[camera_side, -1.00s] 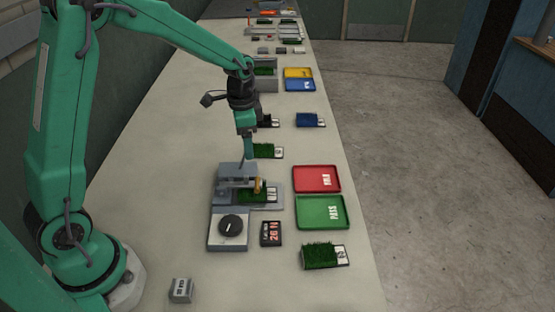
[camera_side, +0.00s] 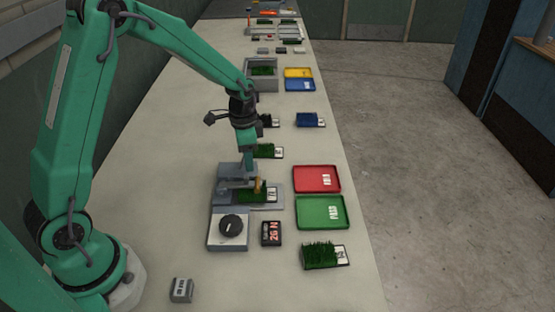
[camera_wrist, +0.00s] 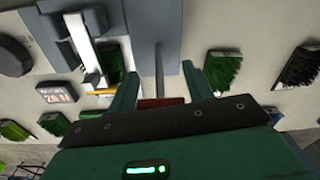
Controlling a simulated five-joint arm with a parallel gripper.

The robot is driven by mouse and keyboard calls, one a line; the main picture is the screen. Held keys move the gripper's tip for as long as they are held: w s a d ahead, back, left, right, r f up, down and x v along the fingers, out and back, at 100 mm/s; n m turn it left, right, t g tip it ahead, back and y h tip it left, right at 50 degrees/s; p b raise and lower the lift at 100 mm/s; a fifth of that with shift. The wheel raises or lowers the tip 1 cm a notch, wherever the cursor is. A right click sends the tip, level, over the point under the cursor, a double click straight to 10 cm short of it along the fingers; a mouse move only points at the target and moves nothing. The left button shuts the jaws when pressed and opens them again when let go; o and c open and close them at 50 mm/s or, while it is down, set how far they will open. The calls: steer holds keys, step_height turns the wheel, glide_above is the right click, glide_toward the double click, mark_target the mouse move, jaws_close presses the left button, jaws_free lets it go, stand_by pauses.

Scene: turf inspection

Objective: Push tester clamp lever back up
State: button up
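The grey clamp tester (camera_side: 272,187) stands on the bench in the side view, with a turf sample (camera_side: 250,196) under its brass-coloured part (camera_side: 258,185). My gripper (camera_side: 250,169) is low, just above and behind the clamp. In the wrist view my gripper (camera_wrist: 158,88) is open, its two green fingers well apart. A thin grey bar (camera_wrist: 160,68), which looks like the lever, shows between them; I cannot tell whether a finger touches it. The clamped sample also shows in the wrist view (camera_wrist: 112,62). The bar's end is hard to make out.
Another turf sample (camera_side: 266,151) lies close behind. The bench is clear to the left.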

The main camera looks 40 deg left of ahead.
steer(key=c, duration=0.6)
steer(key=shift+s+a+r+t, duration=0.15)
steer(key=shift+s+a+t, duration=0.15)
steer(key=shift+t, duration=0.2)
steer(key=o, duration=1.4)
steer(key=shift+c, duration=0.2)
steer(key=shift+w, duration=0.1)
steer(key=shift+r, duration=0.15)
step_height(320, 180, up, 8)
steer(key=s, duration=0.1)
steer(key=shift+f, duration=0.25)
steer(key=shift+d+r, duration=0.1)
